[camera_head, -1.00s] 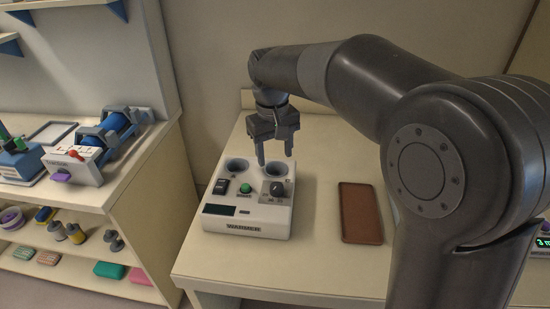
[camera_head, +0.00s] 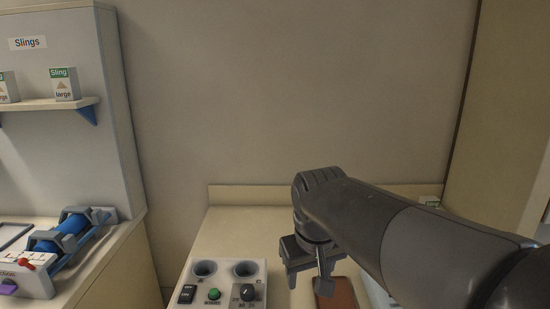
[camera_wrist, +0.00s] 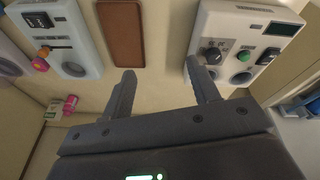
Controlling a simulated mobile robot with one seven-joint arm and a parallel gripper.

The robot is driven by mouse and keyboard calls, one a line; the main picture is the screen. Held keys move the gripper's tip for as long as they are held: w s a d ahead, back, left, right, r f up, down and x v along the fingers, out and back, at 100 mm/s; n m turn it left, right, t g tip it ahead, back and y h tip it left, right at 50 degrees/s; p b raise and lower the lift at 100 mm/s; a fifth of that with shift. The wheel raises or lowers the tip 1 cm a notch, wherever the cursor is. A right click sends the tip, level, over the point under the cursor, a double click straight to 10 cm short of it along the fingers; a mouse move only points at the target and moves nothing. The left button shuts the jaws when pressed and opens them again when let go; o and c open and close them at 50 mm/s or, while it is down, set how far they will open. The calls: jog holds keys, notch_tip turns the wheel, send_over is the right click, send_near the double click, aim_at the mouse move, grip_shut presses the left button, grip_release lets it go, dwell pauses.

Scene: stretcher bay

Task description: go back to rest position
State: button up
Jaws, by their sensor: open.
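My gripper (camera_head: 322,277) is open and empty above the table, to the right of the warmer in the head view. It also shows in the wrist view (camera_wrist: 160,90), its two fingers apart with nothing between them. My arm reaches in from the lower right of the head view.
The white warmer (camera_head: 222,276), with two round wells, a green button and a dial, stands on the table. A brown tray (camera_head: 338,293) lies right of it, partly hidden by my gripper. Another white device (camera_wrist: 62,42) stands beyond the tray. A shelf (camera_head: 55,104) holds sling boxes at left.

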jog(key=s+d+f+m+t, duration=0.2)
jog(key=s+d, duration=0.6)
jog(key=s, duration=0.4)
jog(key=shift+d+f+m+t, duration=0.3)
jog(key=shift+f+m, duration=0.4)
jog(key=shift+f, duration=0.2)
dwell(1.6)
